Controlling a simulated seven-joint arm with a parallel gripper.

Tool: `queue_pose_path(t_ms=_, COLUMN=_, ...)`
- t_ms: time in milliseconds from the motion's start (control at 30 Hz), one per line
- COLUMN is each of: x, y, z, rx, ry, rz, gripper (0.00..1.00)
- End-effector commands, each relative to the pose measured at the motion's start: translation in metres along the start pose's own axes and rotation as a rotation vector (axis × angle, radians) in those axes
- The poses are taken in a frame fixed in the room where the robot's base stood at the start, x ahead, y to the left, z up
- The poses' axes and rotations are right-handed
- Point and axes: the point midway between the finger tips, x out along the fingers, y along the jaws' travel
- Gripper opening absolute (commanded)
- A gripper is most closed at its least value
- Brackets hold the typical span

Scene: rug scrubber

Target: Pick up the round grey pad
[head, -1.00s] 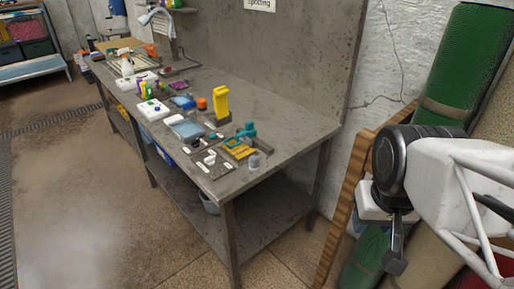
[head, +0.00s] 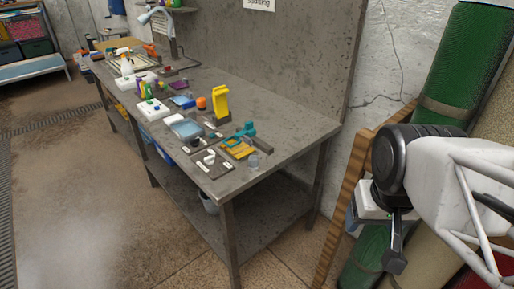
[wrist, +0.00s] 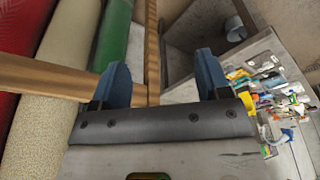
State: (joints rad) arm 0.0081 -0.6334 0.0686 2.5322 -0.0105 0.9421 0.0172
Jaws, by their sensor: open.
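My gripper (wrist: 162,80) is open and empty in the wrist view, its two blue fingers spread wide. In the head view my gripper (head: 396,240) hangs at the right, well away from the tabletop and beside the rolled rugs. I cannot pick out the round grey pad with certainty.
The bench holds a yellow bottle (head: 221,103), a teal-handled tool (head: 244,131), a dark tray (head: 211,164) with white pieces and several other small items. The bench's right rear is clear.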

Motion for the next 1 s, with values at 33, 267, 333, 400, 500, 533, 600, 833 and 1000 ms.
queue_pose_path(t_ms=33, x=0.0, y=0.0, z=0.0, rx=-0.001, ry=0.0, rz=0.0, gripper=0.7)
queue_pose_path(t_ms=267, x=0.0, y=-0.003, z=-0.011, rx=-0.035, ry=-0.005, rz=-0.002, gripper=0.7)
queue_pose_path(t_ms=333, x=0.001, y=-0.005, z=-0.019, rx=-0.061, ry=-0.01, rz=-0.004, gripper=0.7)
queue_pose_path(t_ms=400, x=0.001, y=-0.007, z=-0.031, rx=-0.096, ry=-0.016, rz=-0.006, gripper=0.7)
queue_pose_path(t_ms=500, x=0.003, y=-0.013, z=-0.05, rx=-0.158, ry=-0.025, rz=-0.01, gripper=0.7)
queue_pose_path(t_ms=533, x=0.003, y=-0.014, z=-0.056, rx=-0.178, ry=-0.028, rz=-0.011, gripper=0.7)
queue_pose_path(t_ms=600, x=0.005, y=-0.019, z=-0.072, rx=-0.23, ry=-0.035, rz=-0.015, gripper=0.7)
queue_pose_path(t_ms=833, x=0.018, y=-0.038, z=-0.124, rx=-0.404, ry=-0.059, rz=-0.028, gripper=0.7)
queue_pose_path(t_ms=1000, x=0.031, y=-0.054, z=-0.162, rx=-0.531, ry=-0.074, rz=-0.04, gripper=0.7)
